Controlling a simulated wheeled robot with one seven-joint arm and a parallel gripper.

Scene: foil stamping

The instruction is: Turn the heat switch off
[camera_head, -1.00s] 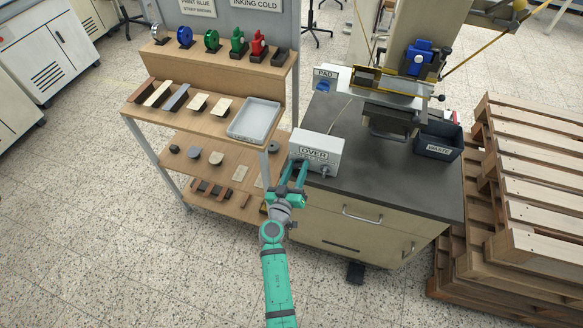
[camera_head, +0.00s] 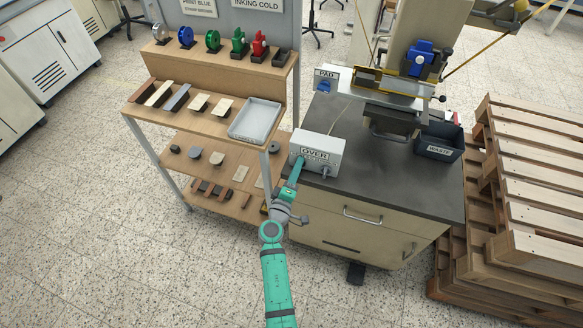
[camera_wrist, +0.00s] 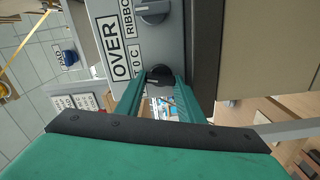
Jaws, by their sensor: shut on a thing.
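The light grey control box (camera_head: 330,145) marked OVER stands at the left front edge of the dark bench top. In the wrist view the box face (camera_wrist: 170,45) carries a dark round knob (camera_wrist: 158,72) with a pale pointer line, beside a partly hidden label. My gripper (camera_wrist: 160,88) is shut on this knob, one green finger on each side. In the head view my gripper (camera_head: 297,170) reaches the box's left front, and its fingers cover the knob. A second knob (camera_wrist: 152,12), beside the RIBBON label, also shows in the head view (camera_head: 325,172).
The press (camera_head: 400,100) stands behind the box on the bench (camera_head: 390,185). A wooden shelf rack (camera_head: 205,120) with a grey tray (camera_head: 255,121) is close on the left of my arm. A waste bin (camera_head: 440,142) and stacked pallets (camera_head: 525,190) stand at the right.

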